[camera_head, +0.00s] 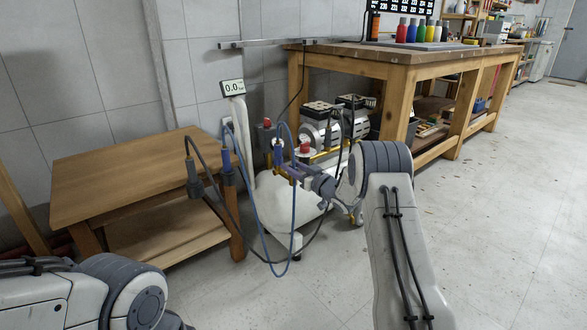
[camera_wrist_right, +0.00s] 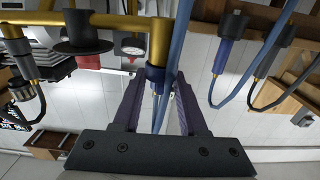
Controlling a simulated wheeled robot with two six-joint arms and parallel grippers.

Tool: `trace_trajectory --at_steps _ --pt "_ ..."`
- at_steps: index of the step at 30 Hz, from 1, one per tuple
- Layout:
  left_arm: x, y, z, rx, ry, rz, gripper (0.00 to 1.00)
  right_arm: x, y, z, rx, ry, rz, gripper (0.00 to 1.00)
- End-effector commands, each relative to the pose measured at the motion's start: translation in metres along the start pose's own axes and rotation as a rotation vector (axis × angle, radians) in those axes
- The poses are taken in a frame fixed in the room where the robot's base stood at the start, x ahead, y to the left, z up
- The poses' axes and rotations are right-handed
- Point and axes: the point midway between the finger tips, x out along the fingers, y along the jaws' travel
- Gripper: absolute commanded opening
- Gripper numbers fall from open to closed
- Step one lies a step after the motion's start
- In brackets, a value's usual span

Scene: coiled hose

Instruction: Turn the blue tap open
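My right gripper (camera_head: 284,167) is at the brass pipework of the compressor, left of its red-topped parts. In the right wrist view its two fingers (camera_wrist_right: 158,95) stand apart. A blue collar (camera_wrist_right: 155,76) on the end of a brass pipe (camera_wrist_right: 160,42) shows between or just beyond the fingertips; I cannot tell whether they touch it. A thin blue hose (camera_wrist_right: 160,112) runs between the fingers. I cannot clearly make out a separate blue tap handle; the gripper may hide it. My left arm shows at the lower left, its gripper out of view.
A blue hose (camera_head: 264,236) and a dark hose (camera_head: 205,160) hang in loops beside a low wooden table (camera_head: 120,178). A white tank (camera_head: 283,208) stands below the pipework. A display (camera_head: 232,88) reads 0.0. A workbench (camera_head: 400,62) stands behind; the right floor is clear.

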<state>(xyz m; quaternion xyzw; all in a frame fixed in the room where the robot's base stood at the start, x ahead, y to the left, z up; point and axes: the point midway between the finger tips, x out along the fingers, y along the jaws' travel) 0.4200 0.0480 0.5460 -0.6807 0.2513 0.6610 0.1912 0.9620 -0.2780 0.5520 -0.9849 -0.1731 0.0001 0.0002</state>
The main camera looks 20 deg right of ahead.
Motion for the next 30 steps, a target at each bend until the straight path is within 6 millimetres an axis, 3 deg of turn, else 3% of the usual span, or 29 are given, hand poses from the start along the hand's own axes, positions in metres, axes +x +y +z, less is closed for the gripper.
trace_trajectory --at_steps 1,3,17,30 --pt "0.0 0.0 0.0 0.0 0.0 0.0 0.5 -0.0002 0.0002 0.0 0.0 0.0 0.0 0.21" --pt "0.0 0.0 0.0 0.0 0.0 0.0 0.5 -0.0004 0.0003 -0.0001 0.0 0.0 0.0 0.0" --pt "0.0007 -0.0001 0.0 0.0 0.0 0.0 0.5 -0.0002 -0.0006 -0.0003 0.001 0.0 0.058 0.0" --pt "0.0045 -0.0003 0.0002 0.0 0.0 0.0 0.5 0.001 -0.0033 0.0006 0.0 -0.002 0.397 0.0"
